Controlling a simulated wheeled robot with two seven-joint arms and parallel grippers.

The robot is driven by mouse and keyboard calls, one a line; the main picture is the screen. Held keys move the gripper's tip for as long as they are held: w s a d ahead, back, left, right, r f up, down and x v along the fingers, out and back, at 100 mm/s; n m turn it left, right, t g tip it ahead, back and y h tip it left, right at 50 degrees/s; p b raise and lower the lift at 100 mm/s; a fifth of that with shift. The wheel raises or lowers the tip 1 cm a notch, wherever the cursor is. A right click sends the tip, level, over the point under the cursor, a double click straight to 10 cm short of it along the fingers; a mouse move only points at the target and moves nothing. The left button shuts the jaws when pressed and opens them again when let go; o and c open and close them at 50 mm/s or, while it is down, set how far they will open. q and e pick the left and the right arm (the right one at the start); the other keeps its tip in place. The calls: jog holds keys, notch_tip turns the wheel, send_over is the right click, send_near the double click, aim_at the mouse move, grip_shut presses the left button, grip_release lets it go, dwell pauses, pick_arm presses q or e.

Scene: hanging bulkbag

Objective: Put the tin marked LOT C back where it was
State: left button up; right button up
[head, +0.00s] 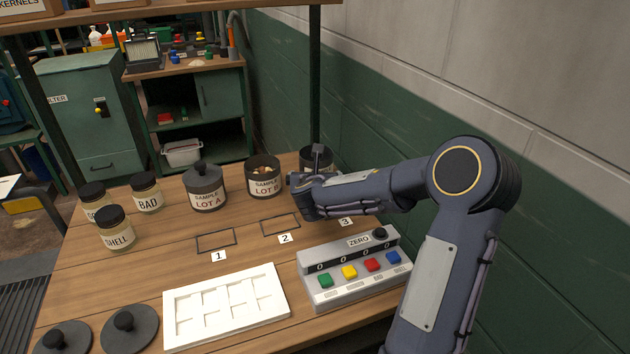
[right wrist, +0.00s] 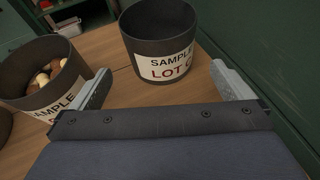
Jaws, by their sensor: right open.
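The tin marked LOT C (right wrist: 158,68) is a dark, open cylinder with a white label. It stands upright on the wooden bench, and its visible inside looks dark, with the bottom hidden. In the head view its rim (head: 311,153) shows at the back right, mostly hidden behind my right gripper (head: 314,172). In the right wrist view my right gripper (right wrist: 166,84) is open and empty. Its fingers point toward the tin, one on each side of it, with a gap showing. Outlines marked 1 (head: 216,241) and 2 (head: 281,225) are empty; the number 3 (head: 345,221) shows beside my arm, its outline hidden.
The open LOT B tin (head: 263,178) holds nuts, close left of LOT C. LOT A (head: 205,190) is lidded. Several jars, two loose lids (head: 130,330), a white tray (head: 180,325) and a button box (head: 345,290) occupy the bench. A green wall (head: 400,140) stands on the right.

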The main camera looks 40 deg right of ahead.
jog(key=shift+v, duration=1.75)
